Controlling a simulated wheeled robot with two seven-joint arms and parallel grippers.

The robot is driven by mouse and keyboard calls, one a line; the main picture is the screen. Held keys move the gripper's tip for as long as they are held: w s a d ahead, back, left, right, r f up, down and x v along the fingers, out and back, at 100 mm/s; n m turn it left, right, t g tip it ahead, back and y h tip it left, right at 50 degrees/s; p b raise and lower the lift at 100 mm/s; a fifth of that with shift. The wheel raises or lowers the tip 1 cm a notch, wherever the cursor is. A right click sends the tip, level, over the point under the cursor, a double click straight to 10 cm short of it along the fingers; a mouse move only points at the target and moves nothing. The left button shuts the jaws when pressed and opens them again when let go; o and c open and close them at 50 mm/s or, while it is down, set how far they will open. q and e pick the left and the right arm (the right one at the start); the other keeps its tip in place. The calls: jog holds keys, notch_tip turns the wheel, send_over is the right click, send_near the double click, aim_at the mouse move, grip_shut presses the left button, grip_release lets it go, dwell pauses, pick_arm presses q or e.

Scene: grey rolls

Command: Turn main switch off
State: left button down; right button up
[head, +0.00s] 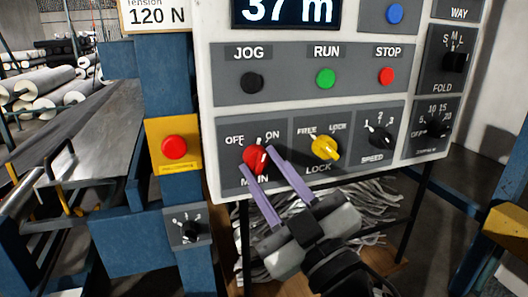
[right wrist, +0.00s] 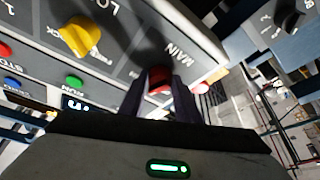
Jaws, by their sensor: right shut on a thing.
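The red MAIN switch knob (head: 256,158) is on the lower left of the grey control panel (head: 232,196), below the OFF and ON labels. Its pale pointer mark leans up and right, towards the ON side. My right gripper (head: 258,162) comes from below right, with its two purple fingers on either side of the knob, shut on it. In the right wrist view the red knob (right wrist: 160,76) shows between the dark fingers (right wrist: 160,95), which hide part of it. My left gripper is not in view.
The yellow LOCK knob (head: 325,147) and black SPEED knob (head: 381,137) are to the right. Black JOG (head: 252,82), green RUN (head: 325,78) and red STOP (head: 386,76) buttons are above. A red button on a yellow plate (head: 174,147) is on the blue post to the left.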

jog(key=n+p, duration=0.1)
jog(key=n, duration=0.1)
jog(key=n+g+y+p, duration=0.1)
jog(key=n+p, duration=0.1)
jog(key=shift+w+d+r+g, duration=0.1)
jog(key=shift+d+r+g, duration=0.05)
jog(key=shift+r+g, duration=0.2)
jog(key=shift+d+n+g+y+p, duration=0.1)
jog(key=shift+n+g+y+p, duration=0.25)
jog(key=shift+n, duration=0.75)
jog(key=shift+n+g, duration=0.4)
jog(key=shift+n, duration=0.7)
jog(key=n+g, duration=0.1)
jog(key=n, duration=0.1)
jog(key=n+g, duration=0.1)
jog(key=n, duration=0.2)
jog(key=shift+d+r+n, duration=0.1)
jog(key=shift+r+n, duration=0.1)
jog(key=shift+n, duration=0.1)
jog(key=o, duration=1)
jog(key=shift+o, duration=0.2)
